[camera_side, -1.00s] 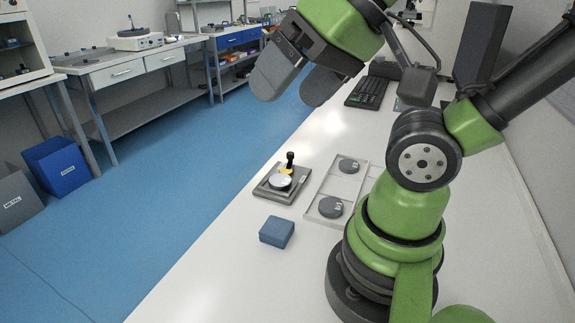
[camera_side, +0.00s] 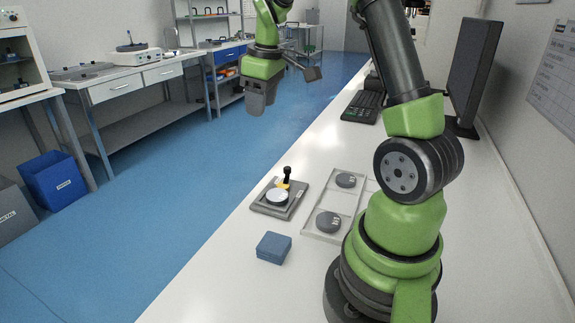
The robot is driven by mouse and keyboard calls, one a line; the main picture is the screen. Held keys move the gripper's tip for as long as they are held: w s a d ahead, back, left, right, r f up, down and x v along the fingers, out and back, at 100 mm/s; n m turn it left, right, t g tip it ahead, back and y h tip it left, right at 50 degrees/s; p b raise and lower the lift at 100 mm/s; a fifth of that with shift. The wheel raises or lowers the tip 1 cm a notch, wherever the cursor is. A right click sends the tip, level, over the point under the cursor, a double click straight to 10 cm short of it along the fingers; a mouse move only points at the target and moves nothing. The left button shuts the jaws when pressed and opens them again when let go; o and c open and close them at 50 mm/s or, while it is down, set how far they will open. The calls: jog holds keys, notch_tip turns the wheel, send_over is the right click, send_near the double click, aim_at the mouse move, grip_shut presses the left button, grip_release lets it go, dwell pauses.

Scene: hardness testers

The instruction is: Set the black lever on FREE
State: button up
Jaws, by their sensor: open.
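The black lever (camera_side: 287,175) stands upright at the back of a small grey fixture (camera_side: 262,207) on the white bench. A yellow piece (camera_side: 297,185) is at its foot, and a pale round disc (camera_side: 277,196) sits in front of it. No FREE marking is readable at this size. My gripper (camera_side: 262,107) hangs with its grey fingers pointing down, higher in the picture than the fixture and well apart from the lever. It is open, with nothing seen between the fingers.
A blue box (camera_side: 273,247) lies in front of the fixture. A shallow tray (camera_side: 338,208) with two grey discs (camera_side: 328,222) is just right of it. A keyboard (camera_side: 362,107) and monitor (camera_side: 474,72) stand farther back. The bench left of the box drops to blue floor.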

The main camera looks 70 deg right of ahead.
jog(key=n+g, duration=0.2)
send_near(288, 168)
jog(key=shift+y, duration=0.3)
jog(key=f, duration=0.9)
jog(key=shift+d, duration=0.3)
grip_shut()
